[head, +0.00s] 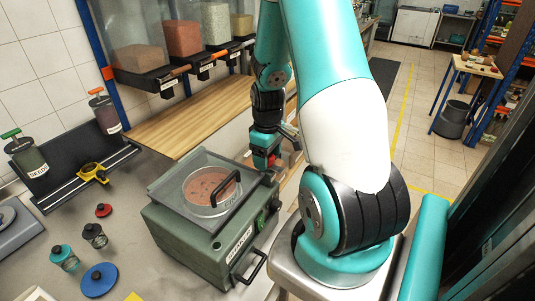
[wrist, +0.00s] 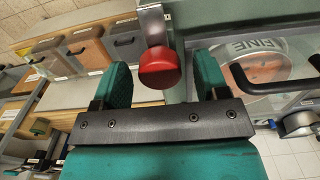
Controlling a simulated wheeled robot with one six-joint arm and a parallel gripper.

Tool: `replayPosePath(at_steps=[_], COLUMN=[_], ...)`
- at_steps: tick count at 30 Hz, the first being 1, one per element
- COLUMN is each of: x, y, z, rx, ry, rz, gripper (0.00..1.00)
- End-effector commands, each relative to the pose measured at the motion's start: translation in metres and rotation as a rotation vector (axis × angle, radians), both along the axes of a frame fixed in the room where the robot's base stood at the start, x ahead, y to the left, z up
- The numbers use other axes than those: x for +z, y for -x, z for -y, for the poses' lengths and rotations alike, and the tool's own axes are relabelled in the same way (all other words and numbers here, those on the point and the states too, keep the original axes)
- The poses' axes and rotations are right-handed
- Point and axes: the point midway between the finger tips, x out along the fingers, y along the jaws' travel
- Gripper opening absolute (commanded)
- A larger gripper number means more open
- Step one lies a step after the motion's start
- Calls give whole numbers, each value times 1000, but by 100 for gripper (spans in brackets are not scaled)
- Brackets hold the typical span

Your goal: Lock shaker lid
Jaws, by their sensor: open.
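The green-grey shaker (head: 190,235) stands on the bench with its clear lid (head: 167,185) lying flat over it. A round sieve (head: 208,205) with reddish contents shows through the lid, and a black handle (head: 226,188) is on top. A red knob (head: 272,161) on a metal latch arm is at the shaker's far right side. My gripper (head: 264,157) is at this knob. In the wrist view the red knob (wrist: 158,68) lies between the two green fingers, with gaps to both sides. My gripper (wrist: 163,80) is open and holds nothing.
A wooden board (head: 190,110) lies behind the shaker under hoppers of coloured grains. Left of the shaker are small jars (head: 95,235), a blue disc (head: 98,279) and a rack (head: 75,165) with a yellow clamp. Another black handle (head: 250,272) sticks out at the shaker's front.

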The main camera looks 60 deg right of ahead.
Motion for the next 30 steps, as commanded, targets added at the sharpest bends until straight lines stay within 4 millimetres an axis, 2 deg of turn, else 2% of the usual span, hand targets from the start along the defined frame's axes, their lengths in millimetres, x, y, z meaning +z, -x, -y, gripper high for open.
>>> replayPosePath(at_steps=[7,12,14,23,30], x=[-1,-1,-1,0,0], y=[0,0,0,0,0], z=[0,0,0,0,0], rx=[0,0,0,-29,-153], ry=[0,0,0,0,0], rz=[0,0,0,0,0], gripper=[67,28,18,18,18])
